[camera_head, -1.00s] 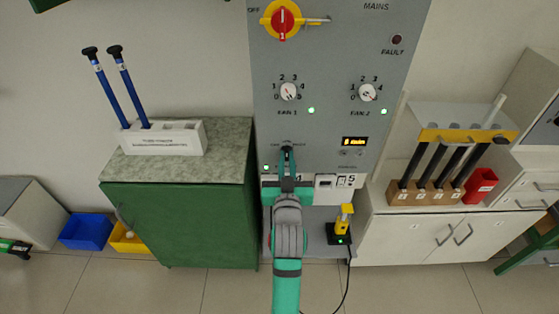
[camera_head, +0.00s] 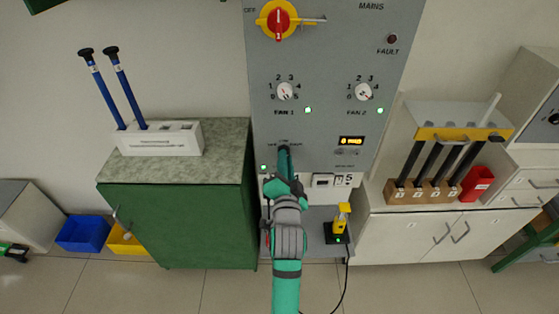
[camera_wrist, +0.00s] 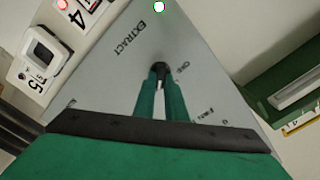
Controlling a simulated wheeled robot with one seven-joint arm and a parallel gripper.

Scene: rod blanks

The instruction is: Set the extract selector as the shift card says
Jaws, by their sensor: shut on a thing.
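The extract selector (camera_wrist: 160,67) is a small dark knob on the grey panel (camera_head: 330,60), below the FAN 1 dial. The word EXTRACT and an OFF mark are readable beside it in the wrist view; another mark is too small to read. My gripper (camera_head: 284,152) is shut on the knob, its two teal fingers (camera_wrist: 160,92) on either side of it. The fingers hide most of the knob, so I cannot tell its exact setting. I cannot pick out a readable shift card.
The panel has FAN 1 (camera_head: 285,91) and FAN 2 (camera_head: 363,92) dials, a red mains handle (camera_head: 279,22) and a lit amber display (camera_head: 352,141). A yellow device (camera_head: 342,216) stands close right of my arm. A green cabinet (camera_head: 180,225) is at left, a white cabinet (camera_head: 410,238) at right.

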